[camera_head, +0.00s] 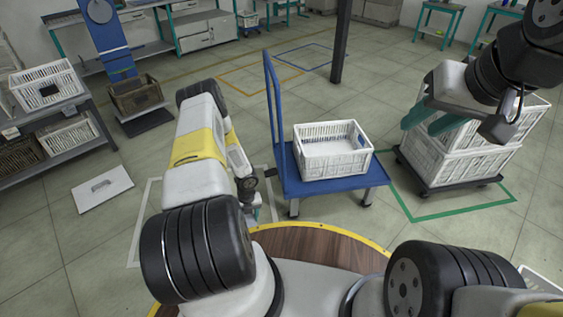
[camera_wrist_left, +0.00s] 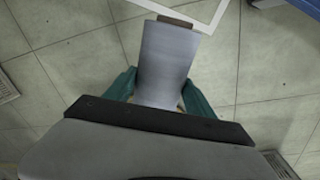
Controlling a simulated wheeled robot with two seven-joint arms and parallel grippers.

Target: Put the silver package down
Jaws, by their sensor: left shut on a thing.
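The silver package (camera_wrist_left: 166,60) is a smooth grey block with a brown patch at its far end, in the left wrist view. My left gripper (camera_wrist_left: 158,92) has a teal finger on either side of it and is shut on it. The package is above the tiled floor. In the head view my left gripper (camera_head: 254,208) points down to the left of the blue cart, and the package is mostly hidden there. My right gripper (camera_head: 428,124) is at the upper right in front of stacked white crates, its teal fingers apart and nothing seen between them.
A blue cart (camera_head: 335,184) carries a white crate (camera_head: 330,160). Stacked white crates (camera_head: 455,165) stand on a dolly inside a green floor outline. A shelf (camera_head: 75,145) with crates is at left. A white panel (camera_head: 102,189) lies on the floor. A white floor outline (camera_head: 141,222) surrounds my left gripper's area.

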